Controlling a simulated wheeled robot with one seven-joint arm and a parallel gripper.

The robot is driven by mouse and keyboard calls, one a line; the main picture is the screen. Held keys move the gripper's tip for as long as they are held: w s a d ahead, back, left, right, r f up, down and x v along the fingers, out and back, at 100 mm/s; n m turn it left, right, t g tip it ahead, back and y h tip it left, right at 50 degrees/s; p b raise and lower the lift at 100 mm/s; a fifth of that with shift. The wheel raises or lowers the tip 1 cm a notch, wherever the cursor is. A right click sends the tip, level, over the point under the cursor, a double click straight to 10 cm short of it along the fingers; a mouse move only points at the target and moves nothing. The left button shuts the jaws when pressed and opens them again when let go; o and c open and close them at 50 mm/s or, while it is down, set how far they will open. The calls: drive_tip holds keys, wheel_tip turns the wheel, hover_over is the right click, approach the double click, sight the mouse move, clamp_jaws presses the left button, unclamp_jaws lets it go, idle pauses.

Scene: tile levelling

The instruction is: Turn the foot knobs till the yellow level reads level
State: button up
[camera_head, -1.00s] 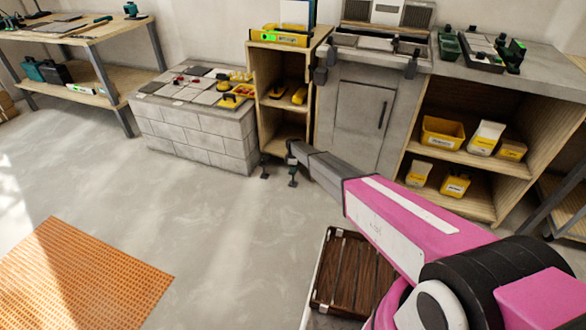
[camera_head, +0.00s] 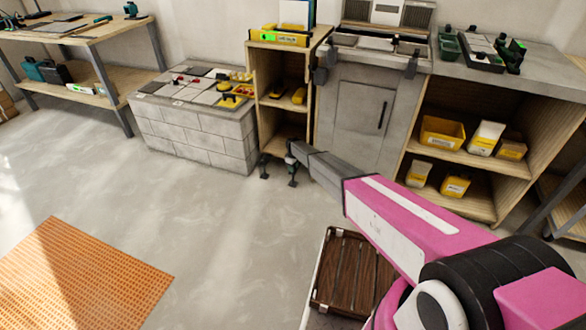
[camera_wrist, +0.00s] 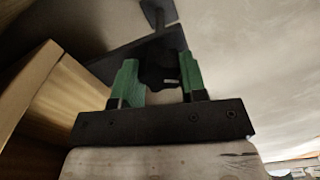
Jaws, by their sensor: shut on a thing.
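The yellow level (camera_head: 285,39) lies on top of the narrow wooden cabinet (camera_head: 252,100) in the head view. A small green patch shows at its left end; its reading is too small to make out. Dark feet (camera_head: 264,168) stand under the cabinet's front. My gripper (camera_head: 291,163) is low at the cabinet's front right corner. In the wrist view, my gripper (camera_wrist: 158,75) has its green fingers on either side of a dark foot knob (camera_wrist: 157,70) and is shut on it. The fingers and the dark surroundings partly hide the knob.
A grey tool cabinet (camera_head: 357,110) stands right of the wooden one, and a grey block bench (camera_head: 195,130) with tiles stands left. A wooden crate (camera_head: 340,270) is beside my arm. The floor in front is open, with an orange mat (camera_head: 75,275) at left.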

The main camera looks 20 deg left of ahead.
drive_tip(key=shift+m, duration=2.2)
drive_tip(key=o, duration=0.9)
drive_tip(key=shift+o, duration=0.2)
drive_tip(key=shift+r, duration=0.1)
wheel_tip(320, 180, up, 11)
drive_tip(key=shift+f, duration=0.2)
